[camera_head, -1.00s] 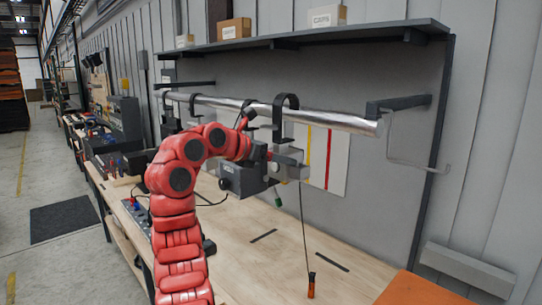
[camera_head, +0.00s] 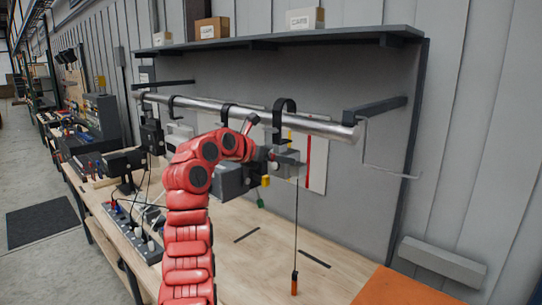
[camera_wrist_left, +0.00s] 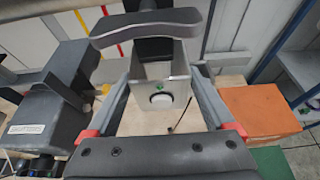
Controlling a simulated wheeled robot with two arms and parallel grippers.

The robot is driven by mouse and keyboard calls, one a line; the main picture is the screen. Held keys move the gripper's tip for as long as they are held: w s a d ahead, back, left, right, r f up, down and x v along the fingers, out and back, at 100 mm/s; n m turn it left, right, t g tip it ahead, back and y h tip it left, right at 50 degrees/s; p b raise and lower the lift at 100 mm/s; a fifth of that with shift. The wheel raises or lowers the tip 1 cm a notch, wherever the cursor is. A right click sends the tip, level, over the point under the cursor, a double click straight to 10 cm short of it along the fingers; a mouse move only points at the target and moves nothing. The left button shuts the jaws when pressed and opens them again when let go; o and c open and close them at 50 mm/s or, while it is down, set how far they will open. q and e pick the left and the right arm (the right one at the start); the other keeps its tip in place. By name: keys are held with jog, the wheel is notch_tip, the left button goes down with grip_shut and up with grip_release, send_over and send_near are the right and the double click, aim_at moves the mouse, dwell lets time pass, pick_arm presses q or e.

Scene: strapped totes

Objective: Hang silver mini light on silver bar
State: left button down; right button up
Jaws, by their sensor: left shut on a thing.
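The silver bar (camera_head: 325,128) runs along the wall below the shelf. My left gripper (camera_head: 268,165) is below the bar, near its right part. It is shut on the silver mini light (camera_head: 288,160), a small silver box with a dark hook. In the left wrist view the mini light (camera_wrist_left: 158,88) sits between the two fingers (camera_wrist_left: 160,100), with its hook above. In the head view the hook appears looped over the bar; I cannot tell whether it rests on it. A thin cord with an orange end (camera_head: 294,283) hangs below. My right gripper is not in view.
Other dark hooks (camera_head: 226,113) hang on the bar further left. A grey bracket (camera_head: 375,108) holds its right end. The shelf (camera_head: 300,42) carries boxes. The wooden bench (camera_head: 235,270) has an orange block (camera_head: 395,288) at right and a power strip (camera_head: 130,230) at left.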

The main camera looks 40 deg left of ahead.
aim_at(284, 152)
pick_arm(q)
jog(key=shift+w+d+r+p, duration=0.1)
jog(key=shift+w+r+p, duration=0.05)
jog(key=shift+w+p, duration=0.6)
jog(key=shift+w+d+r+p, duration=0.1)
jog(key=shift+w+p, duration=0.35)
jog(key=shift+w, duration=0.45)
jog(key=shift+w+f, duration=0.2)
jog(key=shift+w, duration=0.1)
jog(key=shift+s+f+b, duration=0.1)
jog(key=shift+f+b, duration=1.45)
jog(key=shift+f, duration=0.4)
grip_release()
jog(key=shift+s, duration=0.1)
